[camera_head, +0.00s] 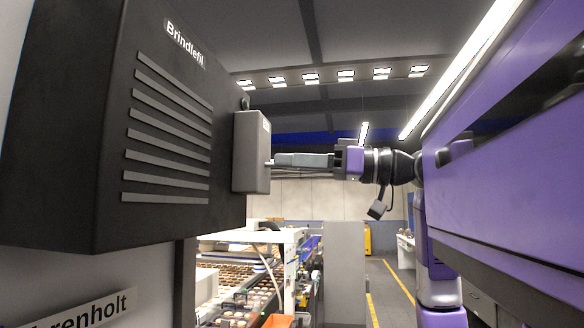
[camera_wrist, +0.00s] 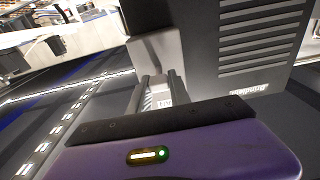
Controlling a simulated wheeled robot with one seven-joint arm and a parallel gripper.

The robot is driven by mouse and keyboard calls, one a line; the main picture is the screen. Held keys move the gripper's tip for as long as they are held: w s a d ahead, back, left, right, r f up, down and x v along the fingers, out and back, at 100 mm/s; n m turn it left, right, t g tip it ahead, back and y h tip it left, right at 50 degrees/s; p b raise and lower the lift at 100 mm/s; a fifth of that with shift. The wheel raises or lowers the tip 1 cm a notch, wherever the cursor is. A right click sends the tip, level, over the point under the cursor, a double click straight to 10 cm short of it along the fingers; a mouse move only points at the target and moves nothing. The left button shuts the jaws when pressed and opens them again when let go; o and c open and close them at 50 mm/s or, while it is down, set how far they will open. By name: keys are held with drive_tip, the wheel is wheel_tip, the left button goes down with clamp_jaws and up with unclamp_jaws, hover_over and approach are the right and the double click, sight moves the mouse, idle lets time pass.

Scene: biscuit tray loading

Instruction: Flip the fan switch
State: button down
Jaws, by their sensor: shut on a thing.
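The fan switch is a grey box (camera_head: 250,150) on the right side of a black louvred fan housing (camera_head: 165,130). In the wrist view the grey box (camera_wrist: 155,48) stands just beyond my fingers, with a small white label (camera_wrist: 163,101) showing between them. My gripper (camera_head: 273,162) points left, level, with its fingertips at the box's right face. In the wrist view my gripper (camera_wrist: 160,80) is shut on the switch's lever. The lever itself is mostly hidden by the fingers, and I cannot tell which way it is set.
Below the housing, a line with trays of biscuits (camera_head: 235,275) and an orange bin (camera_head: 278,321) stand farther off. A grey panel (camera_head: 344,270) stands right of them. The floor with yellow lines (camera_head: 398,280) is clear. Ceiling lights (camera_head: 345,75) run overhead.

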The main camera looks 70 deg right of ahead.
drive_tip(key=r+g, duration=0.1)
drive_tip(key=g, duration=0.2)
drive_tip(key=shift+w+r+g, duration=0.2)
drive_tip(key=shift+r+g, duration=0.1)
drive_tip(key=shift+r, duration=0.1)
drive_tip(key=shift+w+r+g, duration=0.15)
drive_tip(key=shift+r+g, duration=0.1)
drive_tip(key=shift+g, duration=0.5)
drive_tip(key=shift+w+r+g, duration=0.15)
drive_tip(key=shift+r+g, duration=0.05)
drive_tip(key=shift+g, duration=0.55)
drive_tip(key=shift+h, duration=0.3)
drive_tip(key=c, duration=1.2)
unclamp_jaws()
